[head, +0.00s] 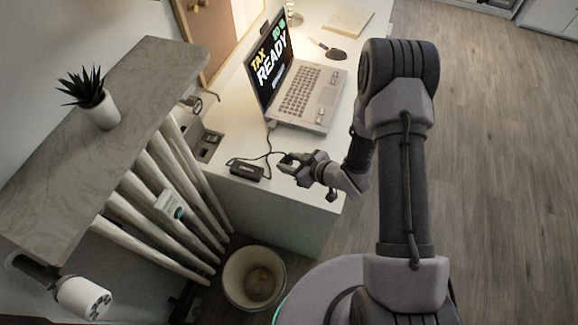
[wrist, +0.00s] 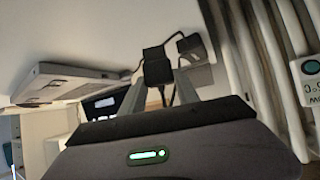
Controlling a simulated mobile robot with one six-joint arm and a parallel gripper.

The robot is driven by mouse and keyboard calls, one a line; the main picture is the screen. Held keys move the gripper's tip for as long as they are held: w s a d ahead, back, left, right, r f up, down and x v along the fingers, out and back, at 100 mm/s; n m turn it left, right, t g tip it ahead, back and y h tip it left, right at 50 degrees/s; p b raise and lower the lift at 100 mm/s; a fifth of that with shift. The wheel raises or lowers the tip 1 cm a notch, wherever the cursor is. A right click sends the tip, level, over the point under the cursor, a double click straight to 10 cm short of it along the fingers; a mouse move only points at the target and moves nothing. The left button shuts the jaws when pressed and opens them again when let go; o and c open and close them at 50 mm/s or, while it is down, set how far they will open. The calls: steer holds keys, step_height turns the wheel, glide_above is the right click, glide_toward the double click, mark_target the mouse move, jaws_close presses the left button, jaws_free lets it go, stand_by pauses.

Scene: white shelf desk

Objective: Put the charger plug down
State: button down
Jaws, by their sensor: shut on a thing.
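My gripper (head: 288,163) is over the front part of the white desk (head: 225,120), in front of the laptop. In the wrist view its two fingers (wrist: 158,84) are shut on the black charger plug (wrist: 157,66), which shows at their tips. A thin black cable runs from the plug. The black charger brick (head: 246,171) lies on the desk to the left of my gripper; a dark block by the cable in the wrist view (wrist: 190,44) looks like it. In the head view the plug is mostly hidden by the fingers. I cannot tell whether it touches the desk.
An open laptop (head: 300,92) stands behind my gripper, with a cable at its near left corner. A socket panel (head: 208,146) is set at the desk's left edge. A waste bin (head: 254,277) stands below the desk's front. A radiator with a thermostat (head: 170,205) is at left.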

steer(key=shift+w+a+f, duration=0.15)
steer(key=shift+w+f, duration=0.1)
steer(key=shift+f, duration=0.05)
steer(key=shift+f+b, duration=0.65)
steer(key=shift+f, duration=0.8)
steer(key=shift+f, duration=0.2)
steer(key=c, duration=0.9)
jaws_free()
steer(key=shift+r, duration=0.1)
steer(key=shift+r, duration=0.1)
